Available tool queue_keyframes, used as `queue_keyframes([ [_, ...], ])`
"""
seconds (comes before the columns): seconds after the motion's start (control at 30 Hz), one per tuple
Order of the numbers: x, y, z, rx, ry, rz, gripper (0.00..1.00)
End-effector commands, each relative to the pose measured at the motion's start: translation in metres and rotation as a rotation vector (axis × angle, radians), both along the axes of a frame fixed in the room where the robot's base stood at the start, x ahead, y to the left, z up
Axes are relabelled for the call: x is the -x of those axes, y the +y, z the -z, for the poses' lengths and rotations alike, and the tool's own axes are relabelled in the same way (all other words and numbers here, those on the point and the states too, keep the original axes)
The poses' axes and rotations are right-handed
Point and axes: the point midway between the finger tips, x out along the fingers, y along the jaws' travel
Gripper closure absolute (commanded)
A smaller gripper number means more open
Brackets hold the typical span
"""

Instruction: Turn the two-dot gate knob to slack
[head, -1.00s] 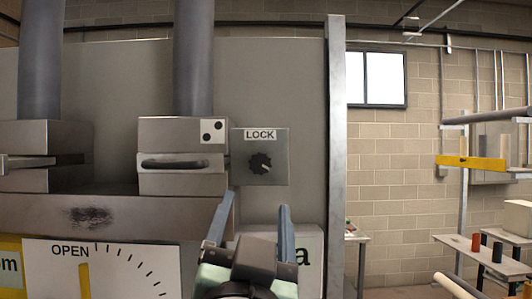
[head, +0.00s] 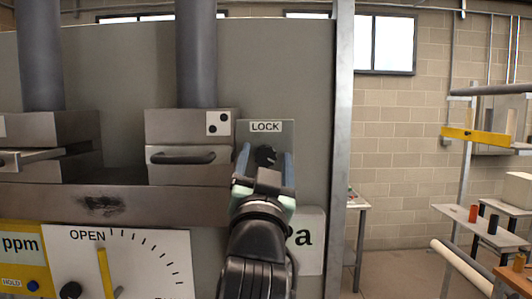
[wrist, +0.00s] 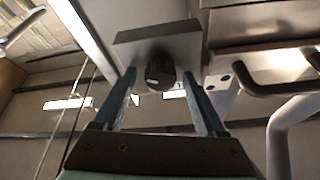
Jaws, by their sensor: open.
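The two-dot gate (head: 190,165) is a grey metal box with a dark bar handle and a white tag with two black dots (head: 218,123). Right of it is a plate (head: 285,130) labelled LOCK, bearing a black knob (head: 265,153). My gripper (head: 266,158) is open in front of the plate, blue fingers left and right of the knob. In the wrist view the knob (wrist: 160,72) sits between the fingertips of my gripper (wrist: 159,77), with gaps both sides. The knob's pointer direction is unclear, and I see no slack mark.
Another gate (head: 45,145) with a handle stands at the left. Below are a grey beam (head: 150,203) and a dial panel (head: 150,250) marked OPEN. A metal post (head: 342,130) rises right of the plate. Beyond it are a brick wall and a bench (head: 480,222).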

Motion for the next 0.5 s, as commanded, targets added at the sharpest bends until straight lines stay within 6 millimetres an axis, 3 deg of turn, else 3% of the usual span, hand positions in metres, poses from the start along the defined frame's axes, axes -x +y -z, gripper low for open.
queue_keyframes([
  [0.23, -0.0002, -0.0002, -0.0001, 0.000, -0.001, 0.000, 0.28],
  [0.5, 0.0000, -0.0002, -0.0002, 0.000, -0.001, 0.000, 0.77],
])
